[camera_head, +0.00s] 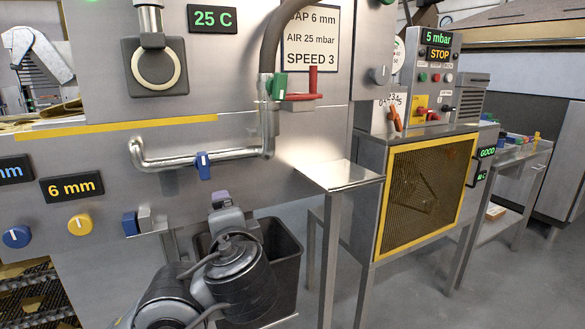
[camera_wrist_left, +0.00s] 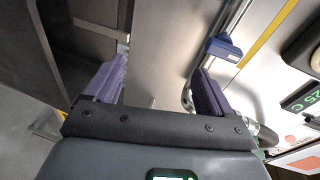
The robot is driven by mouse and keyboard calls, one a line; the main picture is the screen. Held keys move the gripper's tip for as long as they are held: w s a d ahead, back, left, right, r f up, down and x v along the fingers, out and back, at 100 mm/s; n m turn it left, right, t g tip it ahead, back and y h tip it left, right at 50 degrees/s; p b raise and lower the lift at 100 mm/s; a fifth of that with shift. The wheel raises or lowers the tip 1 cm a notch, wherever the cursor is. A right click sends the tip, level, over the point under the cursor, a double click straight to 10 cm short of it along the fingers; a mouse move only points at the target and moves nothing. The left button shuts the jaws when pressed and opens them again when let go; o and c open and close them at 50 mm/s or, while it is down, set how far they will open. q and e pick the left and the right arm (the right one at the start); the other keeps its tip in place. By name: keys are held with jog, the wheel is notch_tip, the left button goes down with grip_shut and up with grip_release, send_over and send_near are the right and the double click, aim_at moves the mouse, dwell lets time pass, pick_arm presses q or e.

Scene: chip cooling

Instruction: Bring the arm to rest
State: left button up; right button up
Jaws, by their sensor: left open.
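My left gripper (camera_head: 226,207) is in the lower middle of the head view, in front of the machine's metal front and by a dark open bin (camera_head: 283,262). My dark arm links below it hide part of the bin. In the left wrist view its two purple fingers (camera_wrist_left: 157,88) stand wide apart. Nothing shows between them but a plain metal surface behind. My right gripper is in neither view.
A silver pipe (camera_head: 215,156) with a blue valve handle (camera_head: 203,166) runs above the gripper. A blue block (camera_head: 130,223) sits to its left. A small metal shelf (camera_head: 338,175) juts out at right. A yellow-framed mesh guard (camera_head: 425,190) stands farther right, beside open floor.

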pick_arm(q)
jog(key=s+d+f+n+g+h+p, duration=0.1)
jog(key=s+f+n+g+h+p, duration=0.15)
jog(key=s+f+p, duration=0.55)
jog(key=s+f+n+g+h+p, duration=0.1)
jog(key=s+f+g+h+p, duration=0.2)
jog(key=f, duration=0.9)
jog(key=s+a+f+n+g+p, duration=0.2)
jog(key=s+a+p, duration=0.1)
jog(key=s, duration=0.5)
jog(key=s+a+f+n+g+p, duration=0.2)
jog(key=s+a+n+p, duration=0.1)
jog(key=s, duration=0.5)
jog(key=s+a+f+n+g+p, duration=0.2)
jog(key=s+a+f+p, duration=0.1)
jog(key=s, duration=0.5)
notch_tip(320, 180, up, 38)
jog(key=s+p, duration=0.1)
jog(key=p, duration=3.6)
jog(key=shift+a+p, duration=0.35)
jog(key=shift+a, duration=0.05)
jog(key=shift+r, duration=0.1)
